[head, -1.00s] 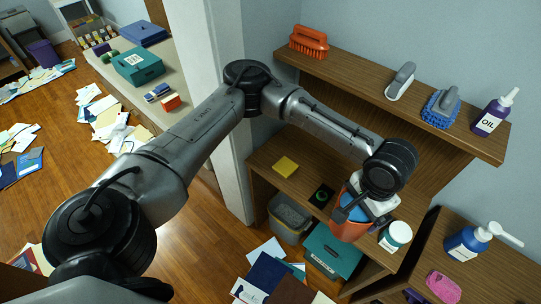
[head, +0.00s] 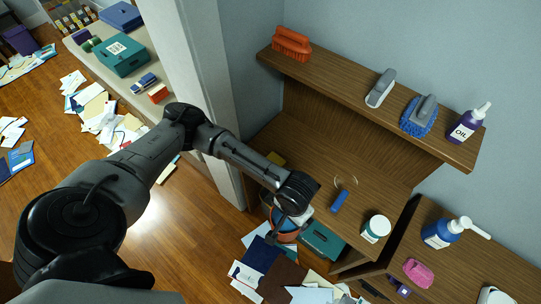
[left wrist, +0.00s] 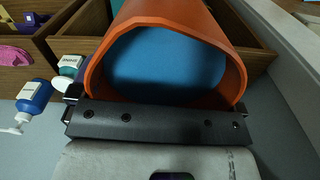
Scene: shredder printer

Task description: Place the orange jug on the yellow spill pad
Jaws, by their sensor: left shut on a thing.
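The orange jug (head: 285,238) is in my left gripper (head: 293,216), at the front edge of the lower wooden shelf in the head view. In the left wrist view the jug's orange rim (left wrist: 185,14) faces the camera, with blue (left wrist: 165,65) inside it. The left gripper (left wrist: 155,112) is shut on the jug there. My right gripper is not in view.
The upper shelf (head: 350,98) overhangs at the back and holds brushes and an oil bottle (head: 467,125). Papers and a teal box (head: 322,240) are below.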

